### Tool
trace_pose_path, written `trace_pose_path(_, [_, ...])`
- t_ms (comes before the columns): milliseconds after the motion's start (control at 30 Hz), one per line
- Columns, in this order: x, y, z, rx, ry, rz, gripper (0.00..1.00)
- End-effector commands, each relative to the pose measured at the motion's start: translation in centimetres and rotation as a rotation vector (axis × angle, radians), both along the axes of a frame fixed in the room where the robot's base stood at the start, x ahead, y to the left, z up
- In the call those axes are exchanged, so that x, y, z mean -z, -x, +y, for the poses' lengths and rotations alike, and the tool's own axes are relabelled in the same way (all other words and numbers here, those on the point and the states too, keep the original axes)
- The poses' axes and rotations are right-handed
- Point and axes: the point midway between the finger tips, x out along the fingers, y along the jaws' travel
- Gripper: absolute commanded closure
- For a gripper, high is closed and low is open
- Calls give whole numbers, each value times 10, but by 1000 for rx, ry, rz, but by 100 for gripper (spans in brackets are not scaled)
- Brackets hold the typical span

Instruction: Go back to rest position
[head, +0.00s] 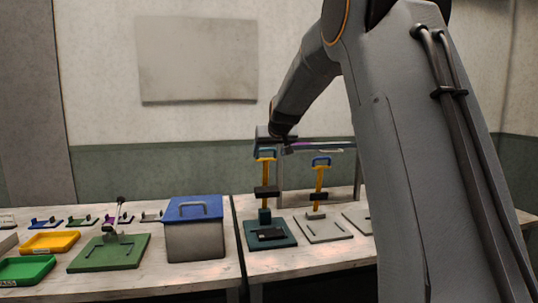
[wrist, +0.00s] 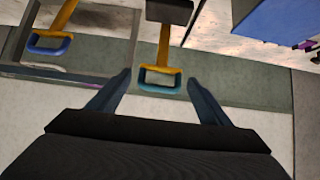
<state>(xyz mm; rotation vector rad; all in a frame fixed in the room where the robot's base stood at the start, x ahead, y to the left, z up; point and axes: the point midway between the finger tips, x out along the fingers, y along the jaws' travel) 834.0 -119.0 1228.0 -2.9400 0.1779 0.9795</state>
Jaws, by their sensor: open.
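My gripper (head: 268,143) is at the end of my arm, above the back of the right-hand bench. In the wrist view its two dark fingers (wrist: 160,88) are spread apart. A yellow-shafted press with a teal loop handle (wrist: 158,80) shows between and beyond the fingertips; I cannot tell whether they touch it. In the head view this press (head: 266,172) stands upright on a dark teal base (head: 285,240), its handle just below my gripper. A second yellow press with a blue handle (head: 320,178) stands to its right and shows at the left of the wrist view (wrist: 62,20).
A grey box with a blue lid (head: 193,208) stands left of the presses. Further left are a green plate with a lever (head: 105,258), a yellow tray (head: 48,243) and a green tray (head: 25,271). A grey frame (head: 279,180) rises behind the presses. My arm hides the right side.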

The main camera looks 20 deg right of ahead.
Motion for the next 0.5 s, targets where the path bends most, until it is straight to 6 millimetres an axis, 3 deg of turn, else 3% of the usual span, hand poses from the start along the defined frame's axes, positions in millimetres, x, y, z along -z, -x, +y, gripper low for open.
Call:
trace_pose_path(367, [3,2,1,-1,-1,7,28])
trace_pose_path(500, [30,28,16,-13,-11,71,28])
